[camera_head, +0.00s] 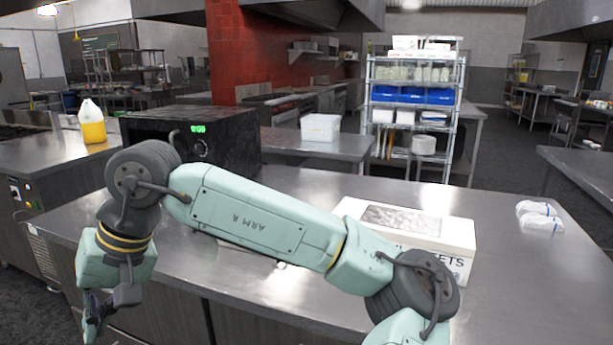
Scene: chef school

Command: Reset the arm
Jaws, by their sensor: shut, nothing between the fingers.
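My arm stretches across the front of the view, from the lower right up to a joint at the left, and then bends down. My gripper (94,318) hangs at the lower left, pointing down in front of the steel counter's edge. Its dark fingers are small in the picture and show nothing held; they are shut. The steel counter (520,270) lies behind and below the arm.
On the counter stand a black microwave-like box (225,140) with a green display, a white box (455,240) partly behind my arm, and white wrapped items (540,217) at right. A yellow jug (92,125) stands on the left counter. A stocked shelf (412,95) stands behind.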

